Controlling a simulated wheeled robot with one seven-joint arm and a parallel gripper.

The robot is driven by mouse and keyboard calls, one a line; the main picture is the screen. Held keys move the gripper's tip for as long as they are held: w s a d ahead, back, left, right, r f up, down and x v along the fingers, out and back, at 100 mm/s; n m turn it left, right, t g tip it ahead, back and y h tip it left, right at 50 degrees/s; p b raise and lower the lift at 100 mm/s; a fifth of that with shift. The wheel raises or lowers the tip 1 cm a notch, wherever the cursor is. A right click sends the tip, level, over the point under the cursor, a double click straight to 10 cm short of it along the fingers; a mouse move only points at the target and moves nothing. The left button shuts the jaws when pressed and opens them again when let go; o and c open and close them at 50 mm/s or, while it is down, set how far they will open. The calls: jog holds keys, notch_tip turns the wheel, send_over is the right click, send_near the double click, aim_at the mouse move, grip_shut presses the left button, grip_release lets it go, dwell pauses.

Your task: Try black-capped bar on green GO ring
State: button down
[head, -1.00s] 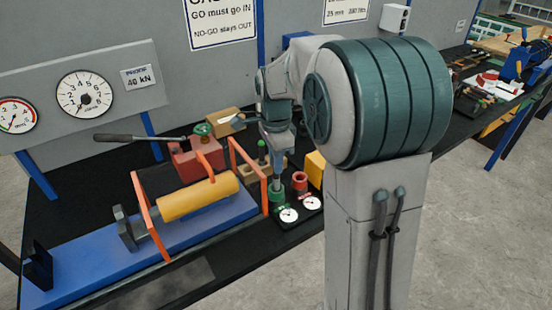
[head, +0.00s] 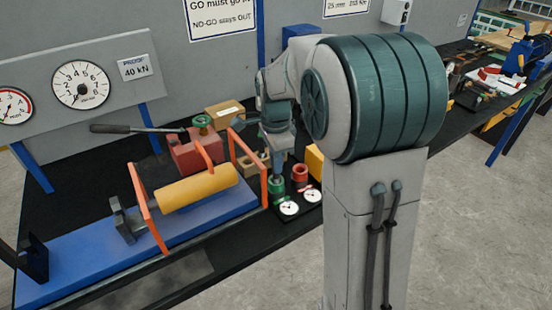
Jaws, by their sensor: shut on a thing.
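My gripper (head: 278,160) points down over the green GO ring (head: 277,184), near the bench's front edge. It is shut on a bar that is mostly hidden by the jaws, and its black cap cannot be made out. The lower end is at the ring's top, but I cannot tell whether it is inside the ring or only touching it. The red ring (head: 300,173) stands just to the right, apart from the gripper.
Two white dials (head: 289,208) sit in front of the rings. An orange frame (head: 248,165) and a yellow cylinder (head: 198,188) on a blue bed (head: 95,260) stand left. A yellow block (head: 315,160) is right. A cardboard box (head: 224,114) is behind.

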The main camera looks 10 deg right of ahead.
jog(key=shift+f+b, duration=0.55)
jog(key=shift+f, duration=0.4)
jog(key=c, duration=1.3)
grip_release()
jog(key=shift+o, duration=0.2)
notch_tip(320, 180, up, 14)
jog(key=shift+s+f, duration=0.1)
jog(key=s+f+n+t, duration=0.1)
jog(key=s+f+n, duration=0.4)
jog(key=s+n, duration=0.3)
jog(key=s+f+n+t, duration=0.2)
jog(key=s+f+n, duration=0.3)
jog(key=s+n, duration=0.3)
jog(key=s, duration=0.4)
jog(key=shift+s+f+n, duration=0.15)
jog(key=shift+s+n, duration=0.15)
